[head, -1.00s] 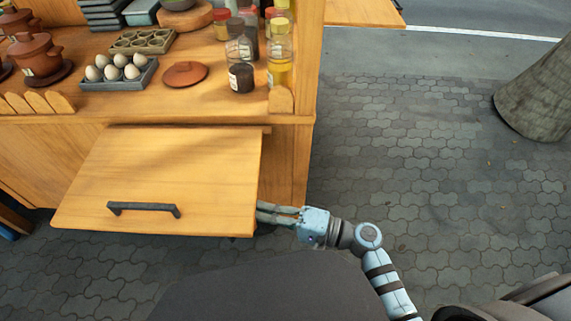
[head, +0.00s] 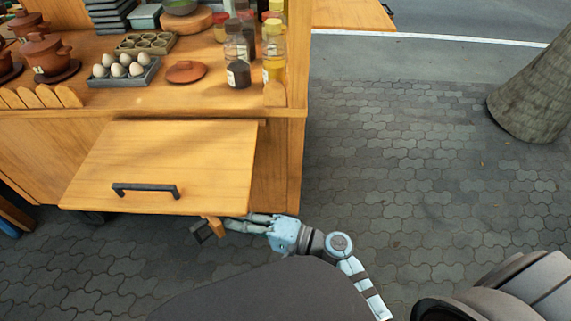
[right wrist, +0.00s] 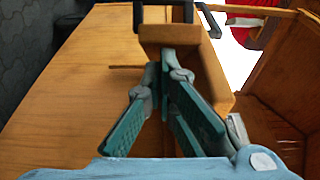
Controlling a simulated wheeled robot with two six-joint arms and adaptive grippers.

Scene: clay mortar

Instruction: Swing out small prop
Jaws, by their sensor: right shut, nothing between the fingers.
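The small wooden prop (head: 213,227) shows below the front right corner of the raised flap (head: 160,165). A dark bracket-like part (head: 200,234) sits beside it. In the right wrist view the prop (right wrist: 180,35) is a wooden block just beyond my fingertips, with wood running down to the right. My right gripper (head: 232,221) is shut and empty, low at the flap's right front edge. In the right wrist view its teal fingers (right wrist: 165,68) converge at the prop's near face; I cannot tell whether they touch it. My left gripper is out of view.
The flap has a black handle (head: 146,189) and projects from a wooden stall (head: 282,160). Eggs (head: 120,66), bottles and clay pots stand on the counter above. Paving (head: 400,160) to the right is clear up to a tree trunk (head: 530,100).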

